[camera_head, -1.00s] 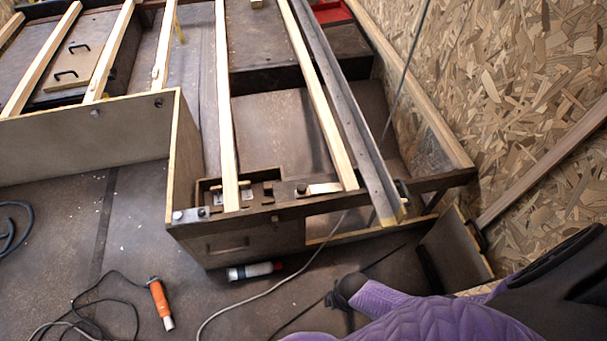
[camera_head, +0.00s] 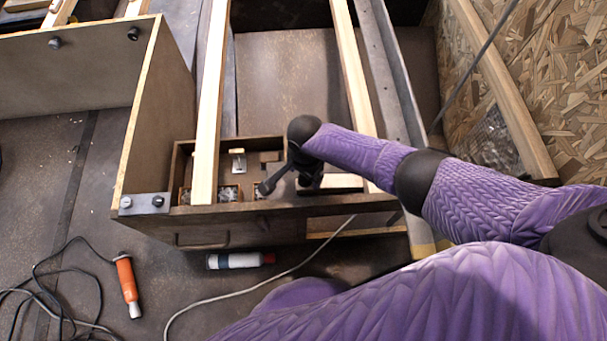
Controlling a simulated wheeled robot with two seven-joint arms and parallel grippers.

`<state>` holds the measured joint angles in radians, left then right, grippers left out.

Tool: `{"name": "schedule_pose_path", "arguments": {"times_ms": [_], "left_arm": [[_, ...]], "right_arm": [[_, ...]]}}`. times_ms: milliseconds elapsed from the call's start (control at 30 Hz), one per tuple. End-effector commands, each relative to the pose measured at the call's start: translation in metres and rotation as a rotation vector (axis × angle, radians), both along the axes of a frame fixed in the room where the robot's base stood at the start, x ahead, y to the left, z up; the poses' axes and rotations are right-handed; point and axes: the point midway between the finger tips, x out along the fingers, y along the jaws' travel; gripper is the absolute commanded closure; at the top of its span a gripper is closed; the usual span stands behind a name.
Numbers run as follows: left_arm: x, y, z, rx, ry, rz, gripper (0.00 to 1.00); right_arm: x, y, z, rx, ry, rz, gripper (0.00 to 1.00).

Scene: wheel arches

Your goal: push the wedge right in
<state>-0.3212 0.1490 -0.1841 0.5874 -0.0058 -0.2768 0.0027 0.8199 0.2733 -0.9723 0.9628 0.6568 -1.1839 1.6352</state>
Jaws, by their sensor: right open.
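A pale wooden piece that looks like the wedge (camera_head: 345,182) lies on the front rail (camera_head: 240,215) of the wooden frame, between two pale slats. Its left end is hidden behind my right gripper. My right gripper (camera_head: 287,184) is black and open, reaching in from the right over the rail at the wedge's left end. One finger points down-left towards the open box; the other is close to the wedge. I cannot tell whether it touches the wedge. How deep the wedge sits is hidden. My left gripper is not in view.
An open box (camera_head: 238,147) with small metal parts sits left of my right gripper. Pale slats (camera_head: 210,100) run away from the rail. A white and red bottle (camera_head: 238,260) and an orange-handled tool (camera_head: 127,280) with cable lie on the floor. A chipboard wall (camera_head: 560,80) stands right.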

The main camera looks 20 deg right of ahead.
Motion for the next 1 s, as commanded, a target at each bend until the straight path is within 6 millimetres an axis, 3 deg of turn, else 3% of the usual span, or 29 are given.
{"name": "schedule_pose_path", "arguments": {"times_ms": [33, 100, 367, 467, 767, 800, 1000], "left_arm": [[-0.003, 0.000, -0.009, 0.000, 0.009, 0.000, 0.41], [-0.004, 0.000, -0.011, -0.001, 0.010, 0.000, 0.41], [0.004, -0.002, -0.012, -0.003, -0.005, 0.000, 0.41], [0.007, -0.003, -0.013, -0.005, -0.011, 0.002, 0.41], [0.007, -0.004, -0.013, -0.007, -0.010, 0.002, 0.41], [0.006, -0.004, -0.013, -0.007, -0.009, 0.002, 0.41], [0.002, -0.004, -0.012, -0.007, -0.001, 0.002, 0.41]], "right_arm": [[-0.001, 0.000, -0.013, 0.000, 0.004, 0.000, 0.16], [0.000, 0.000, -0.016, 0.000, 0.002, 0.000, 0.16], [0.000, 0.000, -0.015, 0.000, -0.002, 0.000, 0.16], [0.000, 0.000, -0.015, 0.000, -0.002, 0.000, 0.32], [0.000, 0.000, -0.015, 0.001, -0.002, 0.001, 0.96], [0.000, 0.000, -0.015, 0.001, -0.002, 0.001, 1.00], [0.000, 0.000, -0.015, 0.001, -0.002, 0.001, 1.00]]}}
